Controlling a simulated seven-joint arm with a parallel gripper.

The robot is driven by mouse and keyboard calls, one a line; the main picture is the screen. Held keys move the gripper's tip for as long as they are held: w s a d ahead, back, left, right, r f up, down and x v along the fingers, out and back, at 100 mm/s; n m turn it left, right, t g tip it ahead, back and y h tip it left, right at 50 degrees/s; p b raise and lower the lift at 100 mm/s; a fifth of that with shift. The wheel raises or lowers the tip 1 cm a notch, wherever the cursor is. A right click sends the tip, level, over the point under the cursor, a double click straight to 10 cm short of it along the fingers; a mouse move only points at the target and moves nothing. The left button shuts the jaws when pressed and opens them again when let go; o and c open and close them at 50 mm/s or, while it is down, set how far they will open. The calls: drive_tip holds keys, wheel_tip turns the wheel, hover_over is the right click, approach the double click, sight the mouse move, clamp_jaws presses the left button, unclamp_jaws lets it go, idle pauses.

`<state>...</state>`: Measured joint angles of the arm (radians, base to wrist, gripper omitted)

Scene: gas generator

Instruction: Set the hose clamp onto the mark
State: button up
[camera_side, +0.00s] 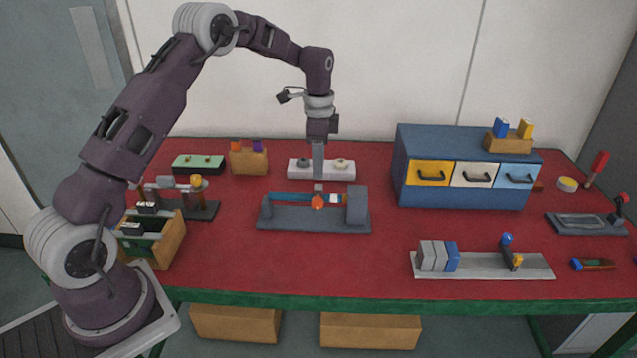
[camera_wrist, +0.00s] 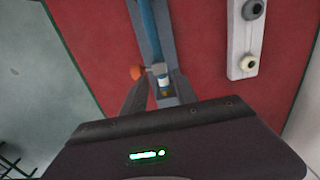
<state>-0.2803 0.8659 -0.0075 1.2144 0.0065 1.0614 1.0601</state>
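A blue hose (camera_side: 288,197) lies along a grey stand (camera_side: 290,218) between two end blocks; it also shows in the wrist view (camera_wrist: 148,30). The hose clamp, a grey band with an orange knob (camera_side: 317,202), sits around the hose; its knob (camera_wrist: 137,72) points left in the wrist view. A white band, seemingly the mark (camera_side: 335,198), is just right of the clamp in the side view and just below it in the wrist view (camera_wrist: 163,81). My gripper (camera_side: 318,188) points down at the clamp, its fingers (camera_wrist: 160,85) either side of the hose. Finger contact is unclear.
A white block with round knobs (camera_side: 322,169) stands close behind the stand. A blue drawer cabinet (camera_side: 465,182) is to the right. A grey rail with blocks (camera_side: 480,272) lies front right, and a wooden box (camera_side: 168,245) front left. Red table ahead of the stand is clear.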

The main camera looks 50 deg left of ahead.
sight(319, 187)
wheel_tip(319, 187, down, 6)
clamp_jaws()
idle(0.3)
idle(1.3)
